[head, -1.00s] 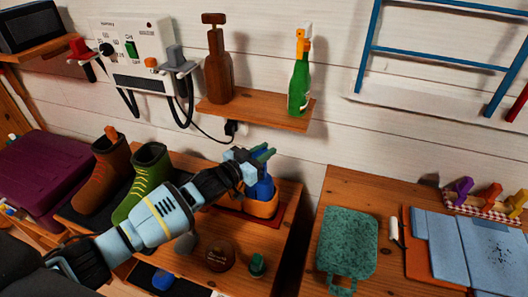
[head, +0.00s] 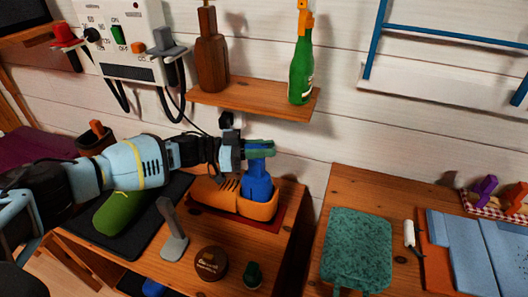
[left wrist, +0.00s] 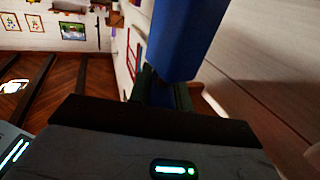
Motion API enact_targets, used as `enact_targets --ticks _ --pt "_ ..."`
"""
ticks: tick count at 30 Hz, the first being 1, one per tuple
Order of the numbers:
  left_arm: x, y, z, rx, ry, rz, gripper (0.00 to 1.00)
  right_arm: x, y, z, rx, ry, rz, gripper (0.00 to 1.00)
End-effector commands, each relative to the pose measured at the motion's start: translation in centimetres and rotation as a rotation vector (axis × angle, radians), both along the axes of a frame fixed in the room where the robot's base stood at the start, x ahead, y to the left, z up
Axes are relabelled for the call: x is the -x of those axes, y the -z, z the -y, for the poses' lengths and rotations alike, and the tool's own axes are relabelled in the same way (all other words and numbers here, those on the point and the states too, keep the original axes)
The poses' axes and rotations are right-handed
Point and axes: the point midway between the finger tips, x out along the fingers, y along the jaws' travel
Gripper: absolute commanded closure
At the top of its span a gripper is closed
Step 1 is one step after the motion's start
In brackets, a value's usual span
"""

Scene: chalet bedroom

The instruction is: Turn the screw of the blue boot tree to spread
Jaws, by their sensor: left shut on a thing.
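The blue boot tree (head: 257,185) stands upright in an orange holder (head: 262,208) on the wooden bench. My left gripper (head: 259,148) comes in from the left, level, with its green fingers shut at the boot tree's narrow top. The fingers hide most of the screw part. In the left wrist view, the blue body (left wrist: 185,35) fills the top, with the green fingers beside its narrow end. I cannot tell how far it is spread. The green boot (head: 120,212) is partly hidden behind my left arm. My right gripper is not in view.
A shelf (head: 255,98) with a brown bottle (head: 212,58) and a green bottle (head: 301,70) hangs above the gripper.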

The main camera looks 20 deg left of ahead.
Motion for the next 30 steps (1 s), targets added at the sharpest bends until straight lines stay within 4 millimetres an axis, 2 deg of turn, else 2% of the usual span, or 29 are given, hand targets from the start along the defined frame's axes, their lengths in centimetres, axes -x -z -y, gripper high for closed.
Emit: enact_targets --ticks 3,9,17,30 --pt "0.07 0.42 0.14 0.003 0.076 -0.001 1.0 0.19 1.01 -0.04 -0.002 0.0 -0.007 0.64" --pt "0.21 0.09 0.17 0.003 0.127 0.0 1.0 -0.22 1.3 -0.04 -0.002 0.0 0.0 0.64" --pt "0.24 -0.1 0.21 0.005 0.126 0.001 1.0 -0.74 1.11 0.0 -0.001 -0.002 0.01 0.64" --pt "0.22 -0.14 0.19 0.006 0.125 0.003 1.0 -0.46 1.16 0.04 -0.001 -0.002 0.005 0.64"
